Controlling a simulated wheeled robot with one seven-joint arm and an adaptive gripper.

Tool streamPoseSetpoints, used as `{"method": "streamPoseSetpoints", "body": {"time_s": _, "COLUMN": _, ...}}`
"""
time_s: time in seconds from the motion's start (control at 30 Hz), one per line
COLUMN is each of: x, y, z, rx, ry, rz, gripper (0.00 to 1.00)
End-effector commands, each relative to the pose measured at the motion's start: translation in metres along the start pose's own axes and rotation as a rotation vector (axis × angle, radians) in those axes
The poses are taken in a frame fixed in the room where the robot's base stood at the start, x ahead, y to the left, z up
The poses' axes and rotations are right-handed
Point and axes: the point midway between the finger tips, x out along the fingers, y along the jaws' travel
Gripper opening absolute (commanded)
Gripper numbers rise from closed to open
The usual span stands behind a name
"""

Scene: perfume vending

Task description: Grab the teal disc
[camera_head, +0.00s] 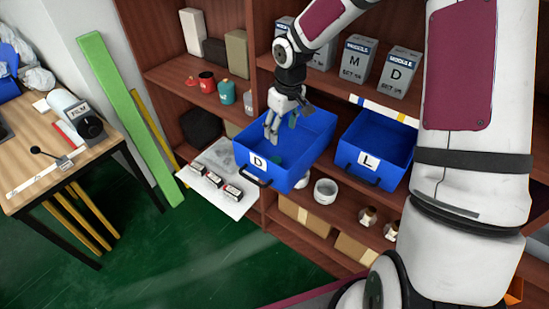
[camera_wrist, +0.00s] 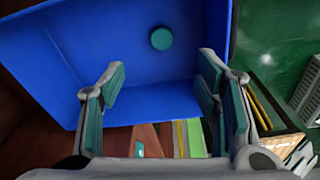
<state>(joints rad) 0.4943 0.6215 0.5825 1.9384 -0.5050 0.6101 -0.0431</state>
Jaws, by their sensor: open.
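The teal disc (camera_wrist: 161,38) lies flat on the floor of the blue drawer marked D (camera_head: 301,172). In the head view a teal patch, likely the disc (camera_head: 276,161), shows partly near the drawer's front, by my fingers. My gripper (camera_head: 279,128) is open and empty, pointing down over the left part of the drawer. In the wrist view my gripper (camera_wrist: 163,90) has its fingers spread wide with nothing between them. The disc shows beyond the fingertips, apart from them, roughly centred between the two fingers.
The drawer's blue walls surround the disc. A second open blue drawer marked L (camera_head: 394,142) is to the right. A pull-out board (camera_head: 216,197) with small boxes is to the left. Shelves hold grey boxes (camera_head: 358,57) and a teal jar (camera_head: 227,92) near my arm.

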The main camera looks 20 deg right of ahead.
Motion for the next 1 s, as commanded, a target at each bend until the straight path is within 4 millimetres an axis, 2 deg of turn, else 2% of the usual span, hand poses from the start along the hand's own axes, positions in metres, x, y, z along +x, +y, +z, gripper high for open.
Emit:
{"method": "streamPoseSetpoints", "body": {"time_s": 0.17, "x": 0.022, "y": -0.001, "z": -0.001, "rx": -0.001, "ry": 0.000, "rz": -0.011, "gripper": 0.57}}
{"method": "streamPoseSetpoints", "body": {"time_s": 0.4, "x": 0.067, "y": -0.002, "z": -0.001, "rx": -0.002, "ry": 0.000, "rz": -0.010, "gripper": 0.57}}
{"method": "streamPoseSetpoints", "body": {"time_s": 0.5, "x": 0.080, "y": -0.002, "z": -0.001, "rx": -0.002, "ry": 0.001, "rz": -0.009, "gripper": 0.57}}
{"method": "streamPoseSetpoints", "body": {"time_s": 0.77, "x": 0.095, "y": -0.002, "z": -0.002, "rx": -0.001, "ry": 0.002, "rz": -0.008, "gripper": 0.57}}
{"method": "streamPoseSetpoints", "body": {"time_s": 1.0, "x": 0.124, "y": -0.005, "z": -0.003, "rx": 0.000, "ry": 0.001, "rz": -0.010, "gripper": 0.57}}
